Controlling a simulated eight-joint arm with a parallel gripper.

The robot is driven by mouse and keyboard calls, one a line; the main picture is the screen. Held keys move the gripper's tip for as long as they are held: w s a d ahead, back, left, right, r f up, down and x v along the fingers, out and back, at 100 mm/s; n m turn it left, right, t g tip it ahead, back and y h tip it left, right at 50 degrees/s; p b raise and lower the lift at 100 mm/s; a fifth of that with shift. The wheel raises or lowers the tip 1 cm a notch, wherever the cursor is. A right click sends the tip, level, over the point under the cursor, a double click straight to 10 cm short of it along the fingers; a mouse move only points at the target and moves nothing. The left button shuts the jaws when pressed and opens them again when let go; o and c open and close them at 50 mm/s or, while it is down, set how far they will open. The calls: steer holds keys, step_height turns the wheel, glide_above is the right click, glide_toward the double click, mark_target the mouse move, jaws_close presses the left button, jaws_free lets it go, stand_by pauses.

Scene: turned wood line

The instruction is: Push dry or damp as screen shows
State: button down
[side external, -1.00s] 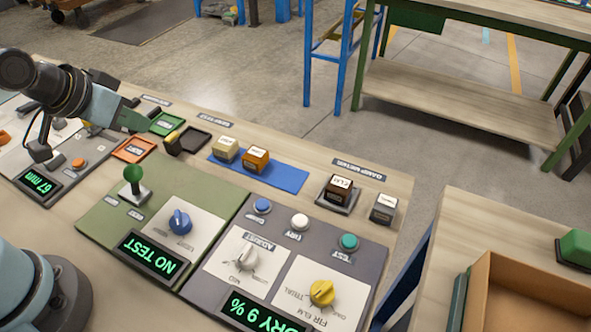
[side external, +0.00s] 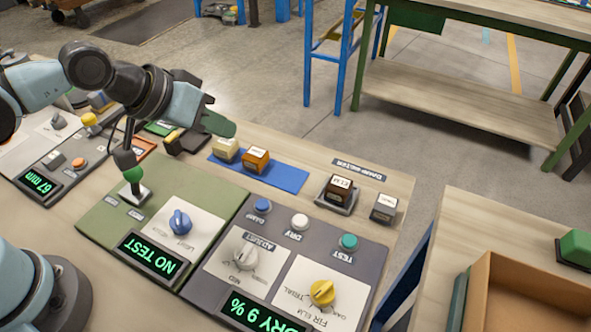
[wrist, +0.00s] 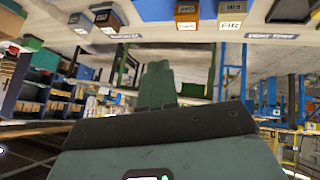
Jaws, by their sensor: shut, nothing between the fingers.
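The damp meter panel (side external: 205,284) is dark grey, in the side external view. Its screen (side external: 262,314) reads "DRY 9 %" in green. A blue button (side external: 262,205) has the DAMP label, a white button (side external: 299,221) the DRY label, and a teal button (side external: 349,241) the TEST label. A dark block marked ELM (side external: 340,187) sits in a holder behind the buttons. My gripper (side external: 228,126) is shut and empty, in the air up and left of the buttons, apart from them. Its closed fingers also show in the wrist view (wrist: 157,85).
A green panel (side external: 103,225) with a green-knobbed lever (side external: 133,175), blue dial (side external: 180,222) and "NO TEST" screen (side external: 150,255) lies left of the meter. Two wood blocks stand on a blue mat (side external: 285,179). A grey block (side external: 384,207) stands right of the ELM block.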

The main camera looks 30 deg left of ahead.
mark_target(294, 220)
steer(key=s+d+f+g+h, duration=0.1)
steer(key=d+h, duration=0.2)
steer(key=d, duration=1)
steer(key=shift+s+d+f, duration=0.15)
steer(key=shift+d+f, duration=0.1)
steer(key=shift+f, duration=0.05)
steer(key=shift+f, duration=4.4)
steer(key=shift+f, duration=0.15)
steer(key=shift+f, duration=0.3)
steer(key=shift+f, duration=0.35)
steer(key=shift+r, duration=0.8)
